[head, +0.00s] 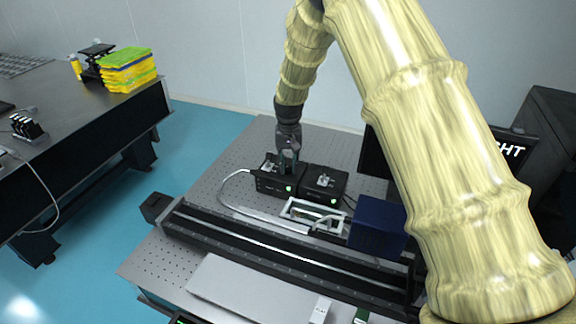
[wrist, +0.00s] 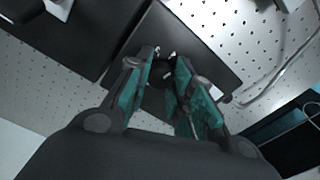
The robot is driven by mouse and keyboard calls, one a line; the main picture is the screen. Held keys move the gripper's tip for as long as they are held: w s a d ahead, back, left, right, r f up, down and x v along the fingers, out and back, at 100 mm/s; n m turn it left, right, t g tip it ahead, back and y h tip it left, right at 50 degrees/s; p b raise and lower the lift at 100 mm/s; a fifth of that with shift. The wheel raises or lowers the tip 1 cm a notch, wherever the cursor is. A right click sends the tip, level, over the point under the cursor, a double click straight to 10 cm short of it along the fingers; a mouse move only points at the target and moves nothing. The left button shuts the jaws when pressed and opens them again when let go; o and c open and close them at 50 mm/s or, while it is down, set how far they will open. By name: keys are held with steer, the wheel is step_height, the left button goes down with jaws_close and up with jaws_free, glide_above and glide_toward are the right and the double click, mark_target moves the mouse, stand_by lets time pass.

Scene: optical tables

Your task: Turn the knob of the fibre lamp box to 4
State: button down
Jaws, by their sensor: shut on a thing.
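The fibre lamp box (head: 268,184) is a small black box with a green light on its front and a pale curved light guide (head: 224,192) at its left side. My gripper (head: 288,160) points down onto its top. In the wrist view, my gripper (wrist: 168,62) has its teal-padded fingers closed around a small dark knob (wrist: 168,73) with a pale mark, above the dark box top (wrist: 205,45). The fingers hide much of the knob. The scale and the setting cannot be read.
A similar black box (head: 325,184) with a green light stands close on the right. In front are a pale-framed part (head: 312,215), a long black rail (head: 270,245) and a blue block (head: 378,228). The perforated table (head: 225,165) is bare to the left.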

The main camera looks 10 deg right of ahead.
mark_target(289, 165)
steer(key=shift+w+r+n, duration=0.1)
steer(key=shift+n, duration=1)
steer(key=c, duration=1.2)
jaws_free()
step_height(289, 165, up, 12)
